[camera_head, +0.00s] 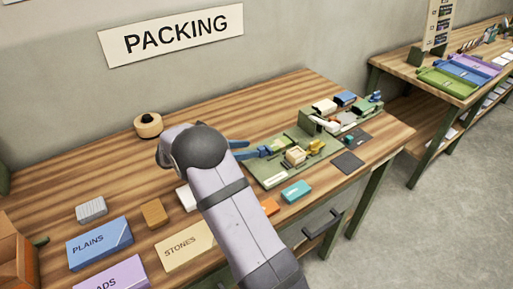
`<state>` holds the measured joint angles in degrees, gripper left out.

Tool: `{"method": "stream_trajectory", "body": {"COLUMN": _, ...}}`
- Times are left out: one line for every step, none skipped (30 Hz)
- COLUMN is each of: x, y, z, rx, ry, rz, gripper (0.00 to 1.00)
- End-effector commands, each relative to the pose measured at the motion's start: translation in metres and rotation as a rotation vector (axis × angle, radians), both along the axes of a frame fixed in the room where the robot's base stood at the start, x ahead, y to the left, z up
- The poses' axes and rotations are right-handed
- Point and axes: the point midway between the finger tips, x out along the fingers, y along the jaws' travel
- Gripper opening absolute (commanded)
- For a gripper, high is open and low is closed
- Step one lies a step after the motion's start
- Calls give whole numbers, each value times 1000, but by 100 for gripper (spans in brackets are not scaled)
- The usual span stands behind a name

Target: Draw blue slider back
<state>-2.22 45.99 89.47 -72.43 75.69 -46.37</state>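A green board (270,177) on the wooden table carries a cream block (295,156), a yellow piece (316,146) and small fittings. A blue piece (264,151) shows at the board's left end, beside my wrist; it may be the blue slider, but it is too small to be sure. Another small blue part (376,97) sits on the green fixture at the far right. My gripper (246,150) is at the board's left end, mostly hidden behind my own arm. I cannot tell whether its fingers are open or touch the blue piece.
A teal block (296,190) and an orange block (270,206) lie in front of the board. Boxes marked PLAINS (100,243) and STONES (188,247) stand at front left. A tape roll (148,125) lies behind my arm. The table's back left is clear.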

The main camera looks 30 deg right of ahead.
Motion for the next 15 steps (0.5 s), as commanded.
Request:
{"method": "stream_trajectory", "body": {"x": -1, "y": -8, "z": -2, "rx": 1, "ry": 2, "rz": -3, "gripper": 36}}
{"method": "stream_trajectory", "body": {"x": -1, "y": -12, "z": -3, "rx": 0, "ry": 3, "rz": -3, "gripper": 36}}
{"method": "stream_trajectory", "body": {"x": -1, "y": -16, "z": -5, "rx": 0, "ry": 3, "rz": -3, "gripper": 36}}
{"method": "stream_trajectory", "body": {"x": -1, "y": -20, "z": -7, "rx": 0, "ry": 2, "rz": -3, "gripper": 36}}
{"method": "stream_trajectory", "body": {"x": -1, "y": -23, "z": -8, "rx": 2, "ry": 2, "rz": -3, "gripper": 36}}
{"method": "stream_trajectory", "body": {"x": -1, "y": -27, "z": -10, "rx": 1, "ry": 1, "rz": -3, "gripper": 36}}
{"method": "stream_trajectory", "body": {"x": -1, "y": -30, "z": -11, "rx": 1, "ry": 1, "rz": -3, "gripper": 36}}
{"method": "stream_trajectory", "body": {"x": -1, "y": -33, "z": -12, "rx": 0, "ry": 1, "rz": -3, "gripper": 36}}
{"method": "stream_trajectory", "body": {"x": 0, "y": -36, "z": -14, "rx": 1, "ry": 1, "rz": -2, "gripper": 36}}
{"method": "stream_trajectory", "body": {"x": 0, "y": -38, "z": -15, "rx": 1, "ry": 0, "rz": -2, "gripper": 36}}
{"method": "stream_trajectory", "body": {"x": 0, "y": -39, "z": -16, "rx": 2, "ry": 0, "rz": -2, "gripper": 36}}
{"method": "stream_trajectory", "body": {"x": 0, "y": -41, "z": -16, "rx": 2, "ry": -1, "rz": -1, "gripper": 36}}
{"method": "stream_trajectory", "body": {"x": 0, "y": -42, "z": -17, "rx": 2, "ry": 0, "rz": -1, "gripper": 36}}
{"method": "stream_trajectory", "body": {"x": 0, "y": -42, "z": -17, "rx": 2, "ry": 0, "rz": -1, "gripper": 36}}
{"method": "stream_trajectory", "body": {"x": 0, "y": -43, "z": -18, "rx": 1, "ry": 0, "rz": 0, "gripper": 36}}
